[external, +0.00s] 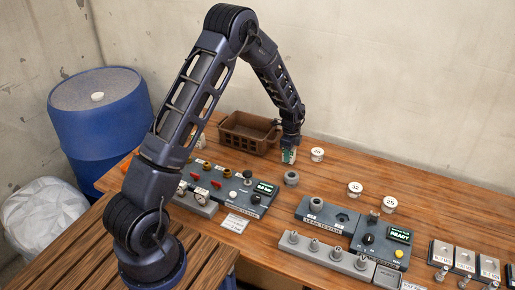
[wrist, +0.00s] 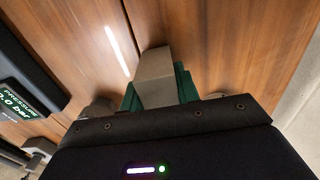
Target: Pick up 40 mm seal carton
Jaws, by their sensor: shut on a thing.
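The size marking on the carton cannot be read. I cannot tell whether its base touches the table.
A brown crate (external: 243,144) stands just left of my gripper. White round pieces marked 20 (external: 317,154), 32 (external: 355,188) and 25 (external: 389,204) and a grey ring (external: 291,178) stand nearby. The leak tester (external: 318,217) and pressure panel (external: 225,186) are in front.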

